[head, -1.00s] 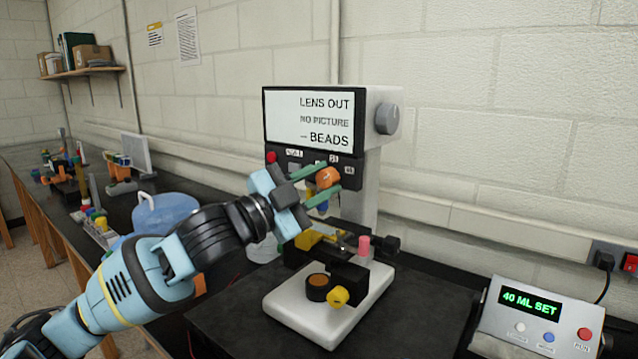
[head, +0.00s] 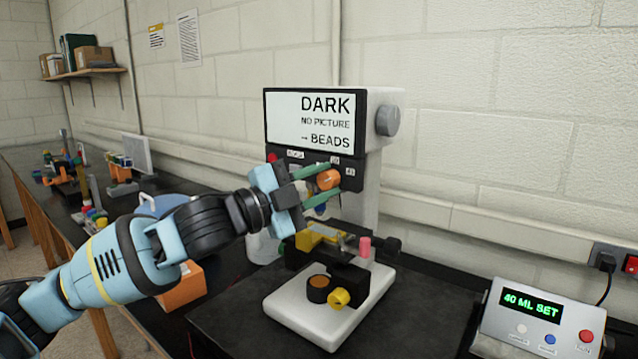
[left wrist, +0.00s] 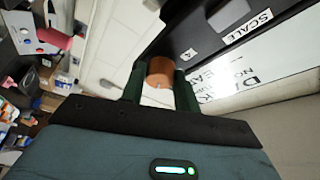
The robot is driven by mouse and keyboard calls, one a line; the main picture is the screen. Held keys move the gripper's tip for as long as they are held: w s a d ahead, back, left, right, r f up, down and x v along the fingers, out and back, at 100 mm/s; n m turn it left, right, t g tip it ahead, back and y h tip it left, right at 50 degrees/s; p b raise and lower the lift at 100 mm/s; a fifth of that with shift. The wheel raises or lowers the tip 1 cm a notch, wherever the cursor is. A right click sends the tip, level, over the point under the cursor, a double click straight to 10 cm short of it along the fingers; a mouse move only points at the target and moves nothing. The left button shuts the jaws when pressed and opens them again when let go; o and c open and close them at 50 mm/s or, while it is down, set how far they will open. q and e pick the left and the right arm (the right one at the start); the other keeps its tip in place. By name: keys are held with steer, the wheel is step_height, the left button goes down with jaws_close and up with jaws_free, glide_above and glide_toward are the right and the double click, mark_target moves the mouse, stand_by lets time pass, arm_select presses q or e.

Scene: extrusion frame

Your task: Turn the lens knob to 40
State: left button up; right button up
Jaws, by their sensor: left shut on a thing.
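The orange lens knob (head: 328,179) sits on the front of the microscope head, below the screen (head: 311,121). My left gripper (head: 322,182) is shut on the knob, with one green finger above it and one below. In the left wrist view the orange knob (left wrist: 160,72) lies between the two green fingers (left wrist: 159,84). The screen reads "DARK", "NO PICTURE" and "BEADS". Small labels near the knob are partly covered by the fingers, and the knob's setting cannot be read. My right gripper is not in view.
A grey side knob (head: 388,120) is on the right. A control box (head: 533,318) reading "40 ML SET" stands at the right. An orange block (head: 183,287) is behind my arm.

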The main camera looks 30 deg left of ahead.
mark_target(320, 183)
arm_select(q)
steer(key=o, duration=1)
steer(key=shift+c, duration=0.2)
steer(key=shift+a, duration=0.1)
steer(key=shift+s+a+f, duration=0.2)
steer(key=shift+s+a, duration=0.05)
steer(key=shift+s, duration=0.2)
steer(key=shift+v, duration=0.8)
steer(key=shift+s+a, duration=0.3)
steer(key=shift+s, duration=0.25)
steer(key=shift+v, duration=1.75)
steer(key=shift+s, duration=0.15)
